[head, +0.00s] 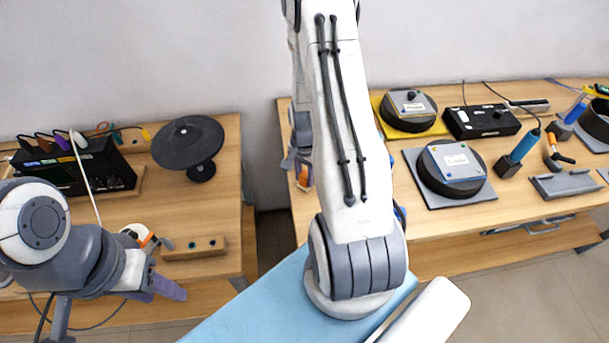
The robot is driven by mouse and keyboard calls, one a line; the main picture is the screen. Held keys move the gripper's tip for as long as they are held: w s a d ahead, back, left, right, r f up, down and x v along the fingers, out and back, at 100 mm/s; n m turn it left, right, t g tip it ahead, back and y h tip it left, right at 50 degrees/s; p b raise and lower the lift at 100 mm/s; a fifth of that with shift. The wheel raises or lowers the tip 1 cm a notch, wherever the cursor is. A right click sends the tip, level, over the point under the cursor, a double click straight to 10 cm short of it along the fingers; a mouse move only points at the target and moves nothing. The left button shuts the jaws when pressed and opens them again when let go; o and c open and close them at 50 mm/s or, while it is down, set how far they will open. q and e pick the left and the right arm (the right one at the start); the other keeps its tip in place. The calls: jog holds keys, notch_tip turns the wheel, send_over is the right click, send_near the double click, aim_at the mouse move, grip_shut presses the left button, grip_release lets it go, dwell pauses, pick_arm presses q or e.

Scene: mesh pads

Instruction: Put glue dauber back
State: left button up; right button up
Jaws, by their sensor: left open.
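I cannot tell for sure which thing is the glue dauber. A small orange and white tool (146,239) shows on the left bench, partly hidden by my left wrist. An orange-handled tool with a dark end (557,152) stands on the right bench. My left gripper (170,289) is open, low by the front of the left bench, with no object visible between its fingers. My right gripper (293,161) shows only in part behind my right arm, over the left end of the right bench. Something orange (305,178) shows just below it; whether it is held is hidden.
The left bench (222,205) holds a black box with cables (105,172), a dark round stand (187,141) and a wooden block (195,248). The right bench (480,215) holds round devices on yellow and grey pads, a black control box (480,121) and a blue-handled tool (524,145). A gap separates the benches.

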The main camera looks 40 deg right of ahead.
aim_at(304, 174)
jog(key=o, duration=0.4)
jog(key=shift+r, duration=0.1)
notch_tip(304, 174, up, 12)
jog(key=shift+r+b, duration=0.1)
jog(key=shift+b, duration=0.65)
jog(key=s+a+r+n, duration=0.1)
jog(key=a+r+n, duration=0.3)
jog(key=a, duration=0.6)
jog(key=s+a+r+n, duration=0.1)
jog(key=a+r+n, duration=0.2)
jog(key=a+n, duration=0.5)
jog(key=s+a+r+n, duration=0.1)
jog(key=s+a+n, duration=0.2)
jog(key=s+a, duration=0.1)
jog(key=s+a+r+n, duration=0.1)
jog(key=s+a+n, duration=0.3)
jog(key=s, duration=0.1)
jog(key=s+a+r+n+y, duration=0.1)
jog(key=s+a+n, duration=0.2)
jog(key=s+a, duration=0.1)
jog(key=shift+s+a+r+n, duration=0.1)
jog(key=shift+s+a+n, duration=0.3)
jog(key=shift+s, duration=0.25)
